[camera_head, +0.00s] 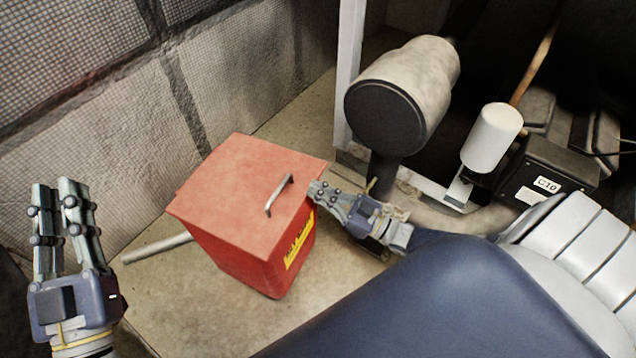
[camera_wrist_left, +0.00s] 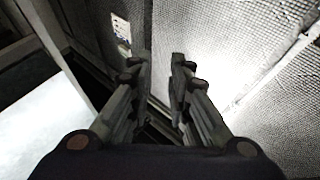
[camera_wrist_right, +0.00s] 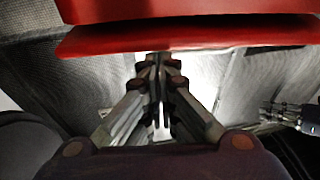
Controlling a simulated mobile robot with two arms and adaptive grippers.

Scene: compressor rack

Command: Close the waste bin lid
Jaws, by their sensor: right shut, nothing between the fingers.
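The red waste bin (camera_head: 255,255) stands on the floor, with a yellow label on its front side. Its red lid (camera_head: 235,190), with a metal handle (camera_head: 279,194), lies over the top and looks closed or nearly so; I cannot tell whether a gap remains. My right gripper (camera_head: 314,190) is shut and empty, its tips at the lid's right edge by the handle. Contact is unclear. In the right wrist view the red lid edge (camera_wrist_right: 180,42) is just beyond the fingertips. My left gripper (camera_head: 58,184) is raised at the far left, away from the bin, its fingers apart and empty.
A metal pipe (camera_head: 157,248) lies on the floor left of the bin. A textured wall (camera_head: 110,150) is behind. The compressor rack with a large grey cylinder (camera_head: 405,95), a white cylinder (camera_head: 492,137) and a black box (camera_head: 548,172) stands at the right.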

